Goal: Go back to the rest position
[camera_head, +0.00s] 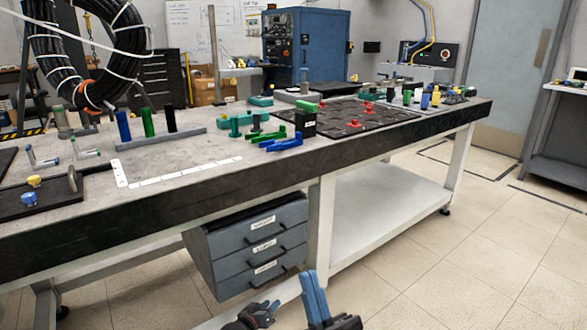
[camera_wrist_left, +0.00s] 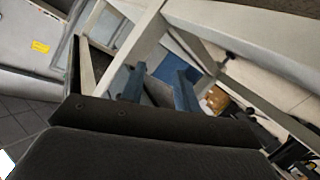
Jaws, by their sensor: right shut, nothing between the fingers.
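My right gripper (camera_head: 313,283) is at the bottom middle of the head view, in front of the bench. Its two blue fingers lie together, pointing up, with nothing between them. My left gripper shows in the left wrist view (camera_wrist_left: 158,84) as two blue-grey fingers standing apart. I see nothing held between them.
A long workbench (camera_head: 225,195) crosses the head view, with blue drawers (camera_head: 250,248) below. Coloured cylinders, green and blue clamps (camera_head: 283,140) and a dark board (camera_head: 345,117) lie on it. A black cable coil (camera_head: 45,50) hangs at left. Floor (camera_head: 480,235) at right is clear.

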